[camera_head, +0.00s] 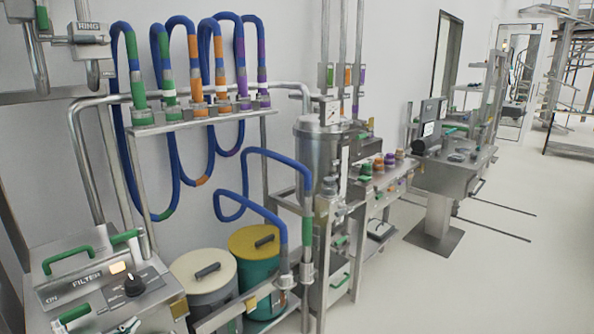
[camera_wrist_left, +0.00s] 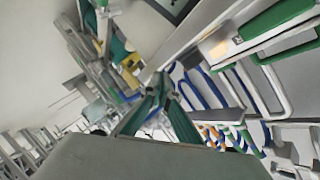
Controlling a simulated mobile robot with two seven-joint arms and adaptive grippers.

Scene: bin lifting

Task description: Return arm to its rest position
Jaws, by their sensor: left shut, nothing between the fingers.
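My left gripper (camera_wrist_left: 158,84) shows in the left wrist view. Its two dark green fingers come together at the tips and hold nothing. The grey wrist body fills the bottom of that view. I cannot make out either gripper clearly in the head view. A bin with a cream lid (camera_head: 190,268) and a teal bin with a yellow lid (camera_head: 243,241) stand on the floor in the head view, right of the filter machine. Both lids are on. My right gripper is in neither view.
The filter machine (camera_head: 88,290) with green handles stands at lower left. Blue hoses (camera_head: 172,150) hang from a rack along the wall. A steel tank (camera_head: 318,160) and a workbench (camera_head: 455,172) stand farther right.

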